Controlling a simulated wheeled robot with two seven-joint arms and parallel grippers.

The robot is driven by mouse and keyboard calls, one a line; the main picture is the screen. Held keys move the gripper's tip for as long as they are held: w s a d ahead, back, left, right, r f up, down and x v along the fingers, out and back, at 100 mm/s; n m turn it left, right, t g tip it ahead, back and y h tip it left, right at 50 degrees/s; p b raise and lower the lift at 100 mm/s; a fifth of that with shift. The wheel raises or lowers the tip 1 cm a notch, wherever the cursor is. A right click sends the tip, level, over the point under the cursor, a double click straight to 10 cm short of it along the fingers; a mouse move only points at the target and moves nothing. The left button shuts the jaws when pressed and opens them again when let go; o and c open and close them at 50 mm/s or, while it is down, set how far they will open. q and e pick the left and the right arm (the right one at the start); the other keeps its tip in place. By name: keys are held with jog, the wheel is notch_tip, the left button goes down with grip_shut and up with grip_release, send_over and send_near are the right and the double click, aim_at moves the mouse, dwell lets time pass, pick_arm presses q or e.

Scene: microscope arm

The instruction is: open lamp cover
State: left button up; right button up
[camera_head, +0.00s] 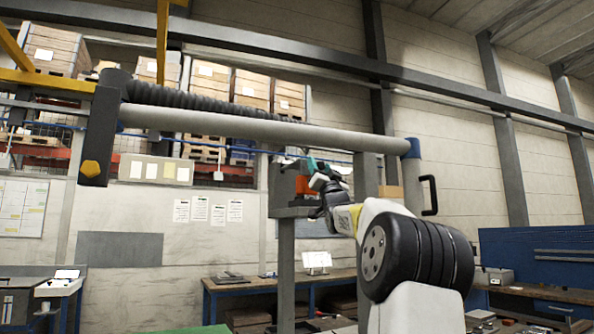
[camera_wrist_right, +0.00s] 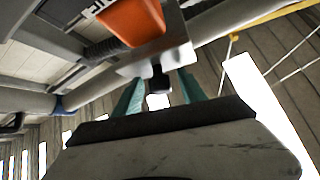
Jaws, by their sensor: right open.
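The large grey arm tube (camera_head: 250,125) runs across the head view, with a dark end piece and a yellow knob (camera_head: 91,168) at its left. A grey housing (camera_head: 283,188) on a post stands below the tube, with an orange part (camera_head: 304,186) at its right side. I cannot tell for sure which part is the lamp cover. My right gripper (camera_head: 314,165) is beside the orange part. In the right wrist view its teal fingers (camera_wrist_right: 160,92) are open, with a dark knob (camera_wrist_right: 159,80) between or just beyond their tips. The orange part (camera_wrist_right: 130,20) is above. My left gripper is out of view.
A blue-framed workbench (camera_head: 240,284) stands behind the post. A blue panel (camera_head: 540,255) and another bench are at the right. Shelves with crates (camera_head: 250,90) are at the back. The space left of the post, under the tube, looks free.

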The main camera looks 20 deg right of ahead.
grip_shut()
dwell(1.4)
